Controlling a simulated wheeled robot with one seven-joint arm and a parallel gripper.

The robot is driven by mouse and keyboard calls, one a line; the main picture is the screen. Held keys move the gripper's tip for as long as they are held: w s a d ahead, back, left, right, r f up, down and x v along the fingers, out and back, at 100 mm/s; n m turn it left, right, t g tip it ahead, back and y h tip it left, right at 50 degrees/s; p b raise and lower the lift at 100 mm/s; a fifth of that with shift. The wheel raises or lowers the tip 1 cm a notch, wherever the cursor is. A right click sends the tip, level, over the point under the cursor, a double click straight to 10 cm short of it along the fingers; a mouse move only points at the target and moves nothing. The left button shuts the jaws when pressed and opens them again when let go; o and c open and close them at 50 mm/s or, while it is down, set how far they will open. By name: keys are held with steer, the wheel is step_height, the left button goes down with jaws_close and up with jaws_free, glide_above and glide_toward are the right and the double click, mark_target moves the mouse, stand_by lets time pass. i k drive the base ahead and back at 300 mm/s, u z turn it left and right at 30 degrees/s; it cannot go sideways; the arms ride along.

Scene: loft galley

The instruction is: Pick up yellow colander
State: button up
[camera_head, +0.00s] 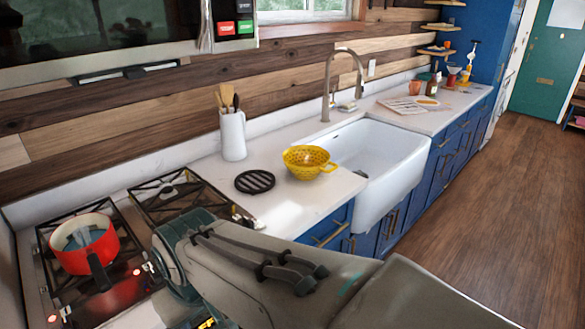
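The yellow colander (308,163) is a perforated bowl with small handles. It sits upright on the white counter, just left of the sink, in the middle of the head view. My arm crosses the lower part of the picture, in front of the counter and stove. My gripper is not clearly visible; the end of the arm is near the stove's right side, at the bottom, left of and nearer than the colander. Nothing hides the colander.
A black round trivet (255,181) lies left of the colander. A white utensil jug (232,135) stands behind it. The white sink (385,165) with its faucet (328,92) is to the right. A red pot (84,244) sits on the stove (160,240). Wooden floor at right is clear.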

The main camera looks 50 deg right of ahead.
mark_target(305, 162)
steer(key=k, duration=0.1)
steer(key=z, duration=1.35)
steer(key=i, duration=0.5)
steer(key=z, duration=1.5)
steer(key=i, duration=1.2)
steer(key=u, duration=2.7)
